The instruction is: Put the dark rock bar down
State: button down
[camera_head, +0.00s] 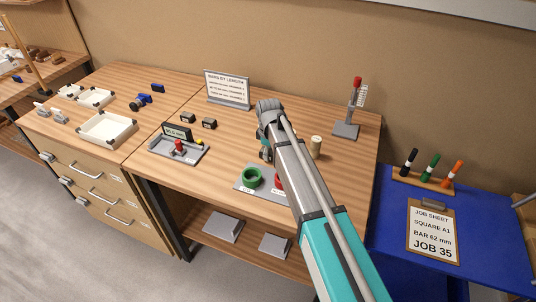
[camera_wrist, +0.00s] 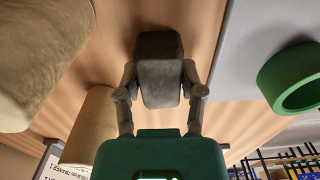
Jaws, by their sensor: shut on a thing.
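The dark rock bar (camera_wrist: 158,85) is a dark grey, roughly squared block in the middle of the wrist view. My gripper (camera_wrist: 160,78) is shut on it, with one finger on each side. Wooden tabletop shows behind the bar, and I cannot tell whether the bar touches it. In the head view my gripper (camera_head: 266,152) is over the right part of the workbench (camera_head: 225,138), mostly hidden by my own arm. The bar cannot be made out there.
A grey plate (camera_wrist: 245,50) with a green ring (camera_wrist: 290,78) lies beside the bar. Beige cylinders (camera_wrist: 90,125) stand on its other side. In the head view, a measuring tray (camera_head: 190,150), two dark blocks (camera_head: 208,123), a sign (camera_head: 228,88) and a red-topped stand (camera_head: 346,130) surround free wood.

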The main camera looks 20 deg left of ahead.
jog(key=shift+f, duration=0.15)
jog(key=shift+c, duration=1)
grip_release()
jog(key=shift+r, duration=0.2)
notch_tip(320, 180, up, 12)
jog(key=p, duration=1.2)
jog(key=s+d+m, duration=0.5)
jog(key=d, duration=0.8)
jog(key=s+d+m, duration=0.5)
jog(key=d+m, duration=0.1)
jog(key=d, duration=0.7)
jog(key=s+d+m, duration=0.5)
jog(key=d+m, duration=0.1)
jog(key=d, duration=0.7)
jog(key=shift+d, duration=0.35)
